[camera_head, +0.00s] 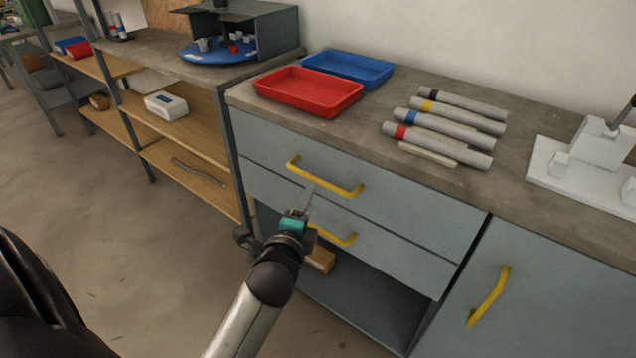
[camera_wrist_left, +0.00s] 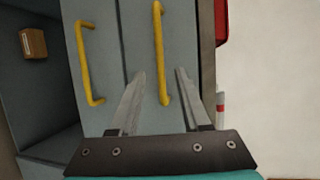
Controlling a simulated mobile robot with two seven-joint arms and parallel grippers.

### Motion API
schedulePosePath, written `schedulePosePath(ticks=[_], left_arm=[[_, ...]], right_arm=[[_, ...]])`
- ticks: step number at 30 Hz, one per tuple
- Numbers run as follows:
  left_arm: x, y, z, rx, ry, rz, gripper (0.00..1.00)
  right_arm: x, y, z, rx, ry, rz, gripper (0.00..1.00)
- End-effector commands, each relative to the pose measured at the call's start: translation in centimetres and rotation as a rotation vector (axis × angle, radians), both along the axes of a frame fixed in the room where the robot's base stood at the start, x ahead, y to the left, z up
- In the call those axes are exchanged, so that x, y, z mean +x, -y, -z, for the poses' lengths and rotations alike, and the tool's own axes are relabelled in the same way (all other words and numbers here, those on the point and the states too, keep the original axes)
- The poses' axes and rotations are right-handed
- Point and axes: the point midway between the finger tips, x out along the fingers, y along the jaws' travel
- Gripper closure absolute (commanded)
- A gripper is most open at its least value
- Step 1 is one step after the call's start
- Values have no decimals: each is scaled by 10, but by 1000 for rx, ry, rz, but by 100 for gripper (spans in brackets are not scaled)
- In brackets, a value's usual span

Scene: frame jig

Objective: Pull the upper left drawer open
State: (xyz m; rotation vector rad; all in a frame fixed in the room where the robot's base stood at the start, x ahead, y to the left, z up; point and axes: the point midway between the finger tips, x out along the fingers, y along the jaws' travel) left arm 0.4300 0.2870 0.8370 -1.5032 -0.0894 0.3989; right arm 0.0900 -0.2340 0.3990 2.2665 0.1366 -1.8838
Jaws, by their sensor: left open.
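The upper left drawer (camera_head: 384,190) is a grey-blue front under the worktop, flush with the cabinet, with a yellow bar handle (camera_head: 325,178). The lower drawer (camera_head: 400,246) is also flush, with its own yellow handle (camera_head: 334,237) partly behind my gripper. My left gripper (camera_head: 308,196) is just in front of the drawers, its fingertips a little below the upper handle in the head view. In the left wrist view the gripper (camera_wrist_left: 162,76) is open, and the upper handle (camera_wrist_left: 159,50) shows between its finger tips. I cannot tell whether they touch. My right gripper is not in view.
The worktop holds a red tray (camera_head: 309,91), a blue tray (camera_head: 348,67) and several grey tubes (camera_head: 437,145). A cabinet door with a yellow handle (camera_head: 488,296) is at the right. A brown block (camera_head: 321,259) lies in the open space below the drawers. Shelves stand at the left.

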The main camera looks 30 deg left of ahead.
Motion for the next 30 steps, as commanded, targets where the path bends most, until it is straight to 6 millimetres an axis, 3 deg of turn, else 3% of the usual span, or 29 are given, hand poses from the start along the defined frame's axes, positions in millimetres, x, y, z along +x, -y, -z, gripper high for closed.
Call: schedulePosePath(ticks=[3, 15, 22, 30], left_arm=[[20, -7, 5, 1, 3, 0, 53], [68, -23, 15, -2, 2, 0, 53], [85, -29, 18, -1, 0, 0, 53], [92, -31, 19, -2, 0, 1, 53]], right_arm=[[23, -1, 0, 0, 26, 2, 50], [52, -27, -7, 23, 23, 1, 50], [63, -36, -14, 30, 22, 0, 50], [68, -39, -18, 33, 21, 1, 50]])
